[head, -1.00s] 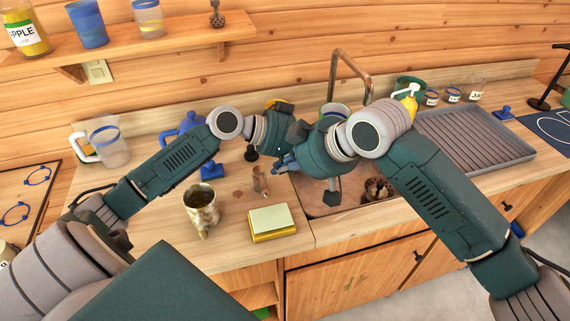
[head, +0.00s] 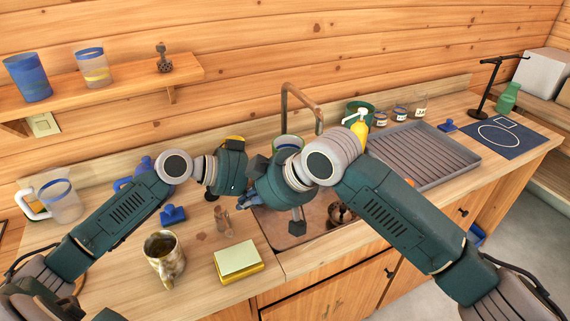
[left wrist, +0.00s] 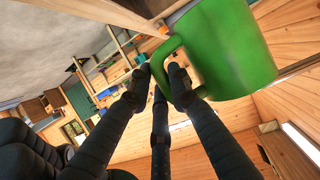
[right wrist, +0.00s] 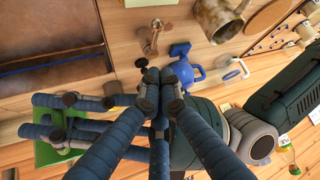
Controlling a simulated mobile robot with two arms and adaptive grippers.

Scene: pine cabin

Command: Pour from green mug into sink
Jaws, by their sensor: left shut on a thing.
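The green mug (left wrist: 225,50) fills the top of the left wrist view. My left gripper (left wrist: 162,82) is shut on its handle. In the head view a green-rimmed cup (head: 288,142), seemingly this mug, shows behind my right arm near the tap; my left fingers are hidden there. The mug's contents are not visible. The sink (head: 314,224) has a copper-coloured basin, partly covered by my arms. My right gripper (head: 248,201) hangs over the counter at the sink's left edge. Its fingers (right wrist: 158,82) look closed together and empty.
A curved copper tap (head: 302,95) rises behind the sink. A speckled mug (head: 165,262), a sponge (head: 238,262) and a small wooden item (head: 222,221) stand left of the sink. A yellow soap bottle (head: 360,130) and grey drying tray (head: 425,155) are to the right.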

